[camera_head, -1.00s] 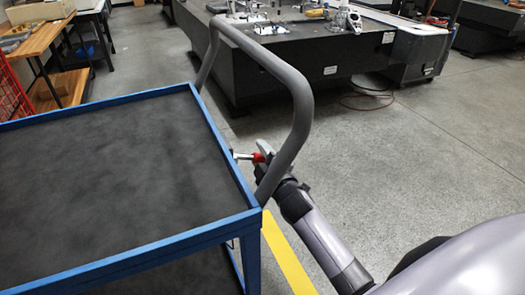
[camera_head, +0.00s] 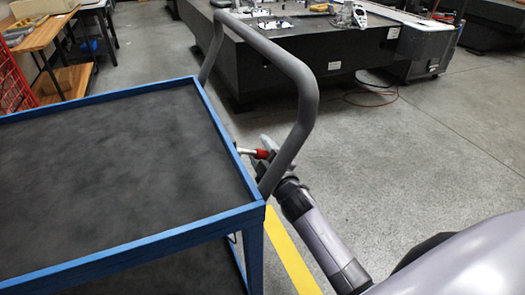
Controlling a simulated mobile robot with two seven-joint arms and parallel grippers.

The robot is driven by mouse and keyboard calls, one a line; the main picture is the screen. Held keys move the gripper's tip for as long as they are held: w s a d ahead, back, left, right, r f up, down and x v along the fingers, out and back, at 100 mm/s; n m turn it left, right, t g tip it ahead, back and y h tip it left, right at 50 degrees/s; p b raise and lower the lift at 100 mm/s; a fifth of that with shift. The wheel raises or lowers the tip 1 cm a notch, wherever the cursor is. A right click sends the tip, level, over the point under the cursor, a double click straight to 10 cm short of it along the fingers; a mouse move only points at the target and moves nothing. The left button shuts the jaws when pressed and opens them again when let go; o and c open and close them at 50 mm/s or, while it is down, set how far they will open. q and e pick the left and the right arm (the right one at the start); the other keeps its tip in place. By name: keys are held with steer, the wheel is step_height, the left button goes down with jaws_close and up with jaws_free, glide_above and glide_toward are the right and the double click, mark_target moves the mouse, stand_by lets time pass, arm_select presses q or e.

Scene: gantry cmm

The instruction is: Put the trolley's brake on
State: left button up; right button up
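The blue trolley (camera_head: 150,242) with a black top fills the left of the head view. Its grey tube handle (camera_head: 305,95) arches up at its right end. A small lever with a red grip (camera_head: 260,153) sticks out from that end, just below the top's rim. My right gripper (camera_head: 268,151) is at the red grip, beside the handle's near upright. One grey finger shows above the grip; the handle hides part of the other side. I cannot tell whether the fingers are closed on the grip. My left gripper is not in view.
A yellow floor stripe (camera_head: 290,255) runs beside the trolley. A large dark measuring table (camera_head: 290,65) stands behind the handle, with a cable on the floor near it. A wooden bench (camera_head: 40,35) is at the back left. The floor on the right is clear.

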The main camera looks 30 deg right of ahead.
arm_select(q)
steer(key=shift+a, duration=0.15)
arm_select(e)
steer(key=shift+s, duration=0.2)
arm_select(q)
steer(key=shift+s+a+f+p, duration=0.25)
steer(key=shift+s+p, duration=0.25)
steer(key=shift+p, duration=0.2)
arm_select(e)
steer(key=s, duration=0.6)
steer(key=shift+s+a, duration=0.2)
steer(key=shift+s, duration=0.15)
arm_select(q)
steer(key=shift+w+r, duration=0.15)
